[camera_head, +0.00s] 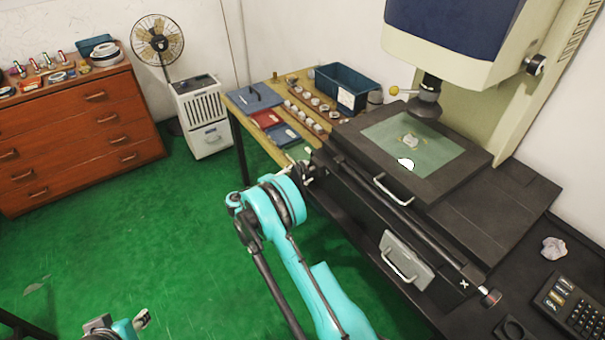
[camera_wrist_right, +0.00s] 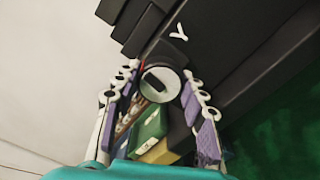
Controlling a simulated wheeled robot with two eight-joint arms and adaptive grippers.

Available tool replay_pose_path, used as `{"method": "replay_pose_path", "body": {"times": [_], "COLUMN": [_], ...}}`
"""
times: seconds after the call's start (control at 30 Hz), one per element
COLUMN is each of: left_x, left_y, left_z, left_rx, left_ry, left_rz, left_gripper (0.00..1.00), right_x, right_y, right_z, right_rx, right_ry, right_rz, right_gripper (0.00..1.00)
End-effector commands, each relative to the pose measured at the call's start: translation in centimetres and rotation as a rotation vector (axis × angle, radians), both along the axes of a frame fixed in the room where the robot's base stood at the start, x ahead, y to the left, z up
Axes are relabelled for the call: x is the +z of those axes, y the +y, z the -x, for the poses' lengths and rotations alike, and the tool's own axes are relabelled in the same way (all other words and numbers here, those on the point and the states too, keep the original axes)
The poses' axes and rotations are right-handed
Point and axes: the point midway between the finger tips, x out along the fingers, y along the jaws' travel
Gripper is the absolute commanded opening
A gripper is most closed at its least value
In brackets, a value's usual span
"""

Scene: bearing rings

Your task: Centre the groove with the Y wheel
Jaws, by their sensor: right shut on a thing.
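A small pale piece (camera_head: 410,142) lies on the greenish glass of the stage (camera_head: 376,134), below the dark lens (camera_head: 425,104); its groove is too small to make out. My right gripper (camera_head: 304,171) is at the stage's left end, its fingers small and partly hidden in the head view. In the right wrist view, the round pale Y wheel (camera_wrist_right: 160,86) sits between the fingers, below a white "Y" mark (camera_wrist_right: 179,33). The right gripper is shut on it. My left gripper (camera_head: 130,322) is at the bottom left edge, partly cut off, its jaws unclear.
Another wheel (camera_head: 490,296) is at the stage's front right, beside an "X" mark. A wooden table (camera_head: 246,122) with a blue bin (camera_head: 342,86) and several rings stands behind my right gripper. A keypad (camera_head: 572,305) is at lower right. Green floor lies open at left.

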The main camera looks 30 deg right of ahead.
Motion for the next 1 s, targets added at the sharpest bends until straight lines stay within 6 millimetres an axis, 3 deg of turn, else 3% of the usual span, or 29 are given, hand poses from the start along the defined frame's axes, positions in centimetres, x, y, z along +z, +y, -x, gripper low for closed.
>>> {"method": "replay_pose_path", "body": {"times": [0.3,0.63,0.67,0.73,1.0], "left_x": [-0.01,-0.01,-0.01,-0.01,0.0], "left_y": [0.0,0.0,0.0,0.0,0.0], "left_z": [0.0,0.0,0.0,0.0,0.0], "left_rx": [0.0,0.0,0.0,0.0,0.0], "left_ry": [0.0,0.0,0.0,0.0,0.0], "left_rz": [0.0,0.0,0.0,0.0,0.0], "left_gripper": [0.4,0.4,0.4,0.4,0.4], "right_x": [0.0,-0.01,-0.01,-0.01,0.01], "right_y": [0.0,0.0,0.0,0.0,0.02], "right_z": [0.0,0.0,0.0,0.0,0.0], "right_rx": [0.0,0.0,0.0,0.0,0.0], "right_ry": [-0.32,-0.345,-0.344,-0.344,-0.343], "right_rz": [-0.026,-0.028,-0.028,-0.028,-0.028], "right_gripper": [0.13,0.13,0.44,0.62,0.63]}}
